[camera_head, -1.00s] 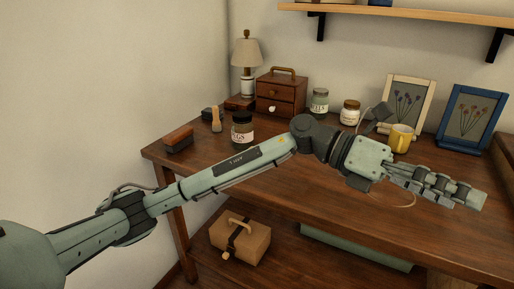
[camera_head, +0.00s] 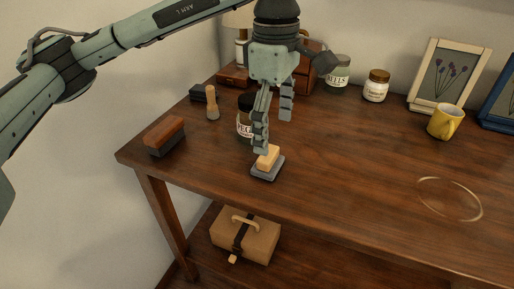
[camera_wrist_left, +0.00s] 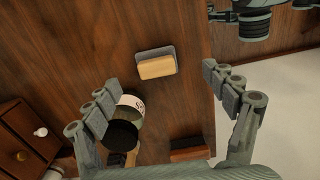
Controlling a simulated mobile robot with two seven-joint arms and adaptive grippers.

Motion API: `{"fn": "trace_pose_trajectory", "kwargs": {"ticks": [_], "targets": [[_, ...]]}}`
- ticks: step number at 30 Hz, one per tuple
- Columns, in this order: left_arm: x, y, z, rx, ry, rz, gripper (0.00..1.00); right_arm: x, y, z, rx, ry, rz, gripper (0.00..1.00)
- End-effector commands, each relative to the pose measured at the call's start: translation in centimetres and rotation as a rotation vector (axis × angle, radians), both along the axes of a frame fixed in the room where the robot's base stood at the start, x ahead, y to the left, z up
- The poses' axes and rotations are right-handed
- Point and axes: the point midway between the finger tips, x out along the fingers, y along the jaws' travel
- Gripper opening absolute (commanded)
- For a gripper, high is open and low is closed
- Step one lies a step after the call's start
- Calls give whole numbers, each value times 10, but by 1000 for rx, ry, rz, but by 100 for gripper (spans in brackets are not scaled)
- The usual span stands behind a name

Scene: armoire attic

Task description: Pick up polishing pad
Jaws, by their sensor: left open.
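The polishing pad, a grey pad with a pale wooden block handle (camera_head: 268,163), lies flat on the desk near its front edge, left of the middle. It also shows in the left wrist view (camera_wrist_left: 156,66), ahead of the fingertips. My left gripper (camera_head: 273,126) points down just above and behind the pad. Its fingers are spread and empty, with one finger partly overlapping the pad's far end in the head view. In the left wrist view the pad lies between the lines of the two open fingers (camera_wrist_left: 161,80), not gripped.
A dark-lidded jar (camera_head: 244,127) stands close behind the left gripper. A brush (camera_head: 165,135) and a wooden-handled tool (camera_head: 212,104) are to the left. More jars (camera_head: 376,86), a yellow mug (camera_head: 445,122) and frames stand at the back right. The desk right of the pad is mostly clear.

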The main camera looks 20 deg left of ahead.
Motion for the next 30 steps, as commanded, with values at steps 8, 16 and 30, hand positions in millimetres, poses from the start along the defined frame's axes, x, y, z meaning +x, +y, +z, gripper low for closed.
{"fn": "trace_pose_trajectory", "kwargs": {"ticks": [8, 16, 30], "targets": [[1, 8, -19, 30, -7, 1, 84, 1, -4, 3, -9, -4, 2, 27], [7, 11, -53, 28, -5, 2, 84, -2, -6, -8, -7, 9, 3, 27], [7, 10, -76, 26, -8, 0, 81, 1, 3, -17, 14, 7, -2, 27]]}}
